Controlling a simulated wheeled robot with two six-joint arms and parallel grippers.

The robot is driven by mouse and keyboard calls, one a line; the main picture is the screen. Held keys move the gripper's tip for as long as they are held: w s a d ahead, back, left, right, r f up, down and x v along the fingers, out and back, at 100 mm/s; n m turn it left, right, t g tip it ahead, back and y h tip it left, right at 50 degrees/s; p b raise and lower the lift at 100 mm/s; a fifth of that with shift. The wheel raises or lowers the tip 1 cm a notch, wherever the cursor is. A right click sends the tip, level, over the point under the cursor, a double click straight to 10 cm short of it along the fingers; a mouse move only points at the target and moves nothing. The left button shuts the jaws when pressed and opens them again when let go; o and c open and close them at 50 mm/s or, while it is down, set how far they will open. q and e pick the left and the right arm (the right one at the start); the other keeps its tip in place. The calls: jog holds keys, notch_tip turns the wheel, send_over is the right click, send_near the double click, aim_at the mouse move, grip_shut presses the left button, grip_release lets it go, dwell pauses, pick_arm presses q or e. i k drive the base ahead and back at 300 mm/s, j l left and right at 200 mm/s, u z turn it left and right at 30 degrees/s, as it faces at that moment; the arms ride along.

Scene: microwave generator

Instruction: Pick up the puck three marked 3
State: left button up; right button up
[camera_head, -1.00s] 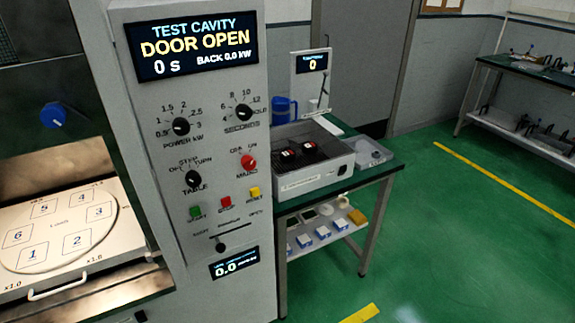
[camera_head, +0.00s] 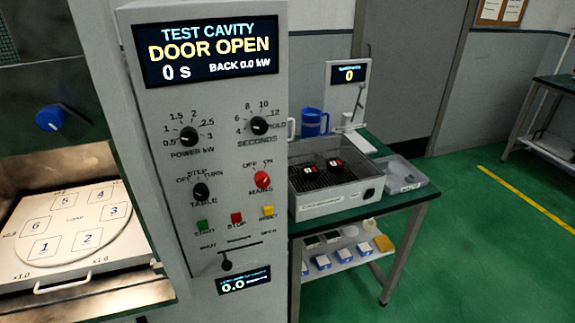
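Two dark pucks with red and white marks sit in the open grey box on the green-topped table: a left puck (camera_head: 310,171) and a right puck (camera_head: 335,166). Their marks are too small to read, so I cannot tell which is marked 3. The open cavity at left holds a round turntable (camera_head: 75,222) with numbered squares 1 to 6, and no puck shows on it. Neither of my grippers is in view.
The control panel (camera_head: 215,150) reads DOOR OPEN and stands between the cavity and the table (camera_head: 415,192). A blue mug (camera_head: 313,122), a small display stand (camera_head: 348,74) and a clear tray (camera_head: 405,175) are on the table. Green floor (camera_head: 480,240) is free at right.

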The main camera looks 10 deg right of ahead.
aim_at(309, 174)
jog(key=i+l+u, duration=0.1)
jog(key=l, duration=0.35)
jog(key=i+l+u, duration=0.1)
jog(key=l, duration=0.4)
jog(key=i+l+u, duration=0.1)
jog(key=l, duration=0.4)
jog(key=i+l+u, duration=0.1)
jog(key=l, duration=0.4)
jog(key=i+l+u, duration=0.1)
jog(key=l, duration=0.4)
jog(key=i, duration=0.1)
